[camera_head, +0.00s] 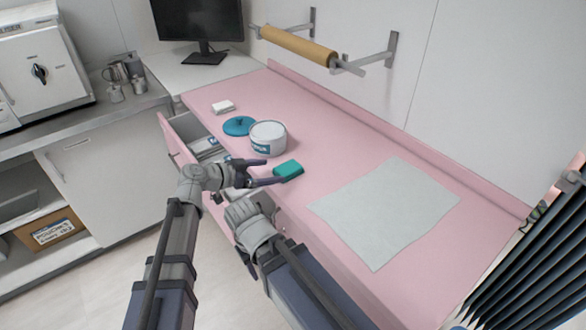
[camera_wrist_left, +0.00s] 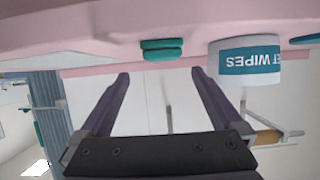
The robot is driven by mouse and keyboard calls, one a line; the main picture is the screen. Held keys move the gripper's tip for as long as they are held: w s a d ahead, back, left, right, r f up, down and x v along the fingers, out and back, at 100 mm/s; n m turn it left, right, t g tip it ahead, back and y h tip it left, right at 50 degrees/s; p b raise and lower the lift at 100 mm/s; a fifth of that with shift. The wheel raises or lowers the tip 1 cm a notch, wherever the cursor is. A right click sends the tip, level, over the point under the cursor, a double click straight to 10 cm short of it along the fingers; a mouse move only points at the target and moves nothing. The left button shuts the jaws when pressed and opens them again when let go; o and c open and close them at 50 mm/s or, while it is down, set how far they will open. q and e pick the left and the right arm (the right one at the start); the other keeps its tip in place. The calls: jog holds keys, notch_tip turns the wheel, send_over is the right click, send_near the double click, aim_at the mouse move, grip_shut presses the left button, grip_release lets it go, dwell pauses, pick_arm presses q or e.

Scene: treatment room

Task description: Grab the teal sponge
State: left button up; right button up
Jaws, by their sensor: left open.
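The teal sponge (camera_head: 288,171) lies flat on the pink counter (camera_head: 330,163), near its front edge. My left gripper (camera_head: 274,171) is open and empty, with its two dark fingers pointing at the sponge from the left. In the left wrist view the sponge (camera_wrist_left: 162,49) shows just beyond the gap between the fingertips of my left gripper (camera_wrist_left: 160,73). No finger is visibly closed on it. My right wrist (camera_head: 250,226) is low in front of the counter edge; its fingers are hidden.
A white wipes tub (camera_head: 267,139) stands behind the sponge; its blue lid (camera_head: 239,126) lies beside it. A white block (camera_head: 223,107) is farther back. A pale sheet (camera_head: 385,208) covers the counter to the right. An open drawer (camera_head: 180,128) juts out at the left.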

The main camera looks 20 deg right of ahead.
aim_at(284, 169)
pick_arm(q)
jog(key=shift+b+x, duration=0.55)
jog(key=shift+x, duration=0.8)
jog(key=b+x, duration=0.1)
jog(key=x, duration=0.1)
jog(key=b+x, duration=0.1)
jog(key=x, duration=0.1)
jog(key=shift+w+d+f, duration=0.1)
jog(key=shift+w+f, duration=0.25)
jog(key=shift+f, duration=0.05)
jog(key=shift+d, duration=0.2)
jog(key=c, duration=1.3)
